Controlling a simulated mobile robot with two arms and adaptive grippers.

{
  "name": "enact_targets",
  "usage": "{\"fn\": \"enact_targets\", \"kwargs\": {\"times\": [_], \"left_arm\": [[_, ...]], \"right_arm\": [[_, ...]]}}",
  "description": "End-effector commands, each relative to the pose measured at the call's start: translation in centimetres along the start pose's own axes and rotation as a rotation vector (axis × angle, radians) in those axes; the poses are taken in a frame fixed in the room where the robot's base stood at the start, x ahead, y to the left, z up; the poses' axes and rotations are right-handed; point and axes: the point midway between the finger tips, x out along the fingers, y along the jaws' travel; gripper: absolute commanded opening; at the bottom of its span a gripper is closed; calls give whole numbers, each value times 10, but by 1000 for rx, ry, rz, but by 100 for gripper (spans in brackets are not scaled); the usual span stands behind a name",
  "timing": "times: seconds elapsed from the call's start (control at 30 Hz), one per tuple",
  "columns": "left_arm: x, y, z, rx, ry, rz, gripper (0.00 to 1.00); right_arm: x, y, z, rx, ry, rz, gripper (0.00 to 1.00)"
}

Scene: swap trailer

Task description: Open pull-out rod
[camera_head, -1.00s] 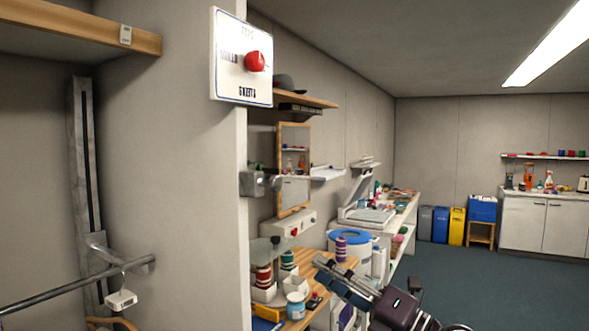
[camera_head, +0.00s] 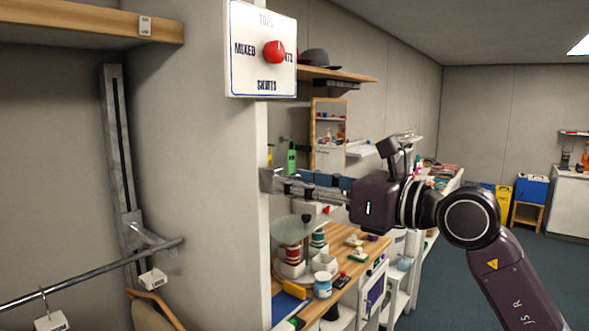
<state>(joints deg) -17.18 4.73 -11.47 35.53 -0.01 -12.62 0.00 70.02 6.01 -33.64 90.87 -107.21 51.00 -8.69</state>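The pull-out rod's grey metal bracket (camera_head: 268,180) is fixed at the end of the wall, below the sign. The rod itself is largely hidden by my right gripper (camera_head: 287,187). The gripper comes in from the right, its long grey fingers pointing left with the tips at or very near the bracket. The fingers overlap the metal parts behind them, so I cannot tell whether they are open or shut, or touching the rod. My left gripper is not in view.
A white sign with a red knob (camera_head: 274,51) hangs above. Left of the wall is a metal rail (camera_head: 90,275) with white tags. Below my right gripper is a wooden counter (camera_head: 345,262) with spools and jars. A framed mirror (camera_head: 329,135) stands behind. Floor is clear at right.

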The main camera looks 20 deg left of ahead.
Motion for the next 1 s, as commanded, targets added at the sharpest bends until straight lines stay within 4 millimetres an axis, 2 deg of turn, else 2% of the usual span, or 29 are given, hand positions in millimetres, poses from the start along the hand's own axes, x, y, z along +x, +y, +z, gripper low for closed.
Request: {"fn": "enact_targets", "kwargs": {"times": [0.13, 0.43, 0.77, 1.0], "left_arm": [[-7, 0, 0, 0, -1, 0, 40], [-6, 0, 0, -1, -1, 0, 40], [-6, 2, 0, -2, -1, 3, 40], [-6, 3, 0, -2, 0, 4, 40]], "right_arm": [[11, 0, 1, 0, -1, -1, 38], [13, 0, -1, 0, -1, -1, 37], [13, 0, 0, 0, -1, -1, 1], [12, -1, 0, 0, -1, -1, 0]]}}
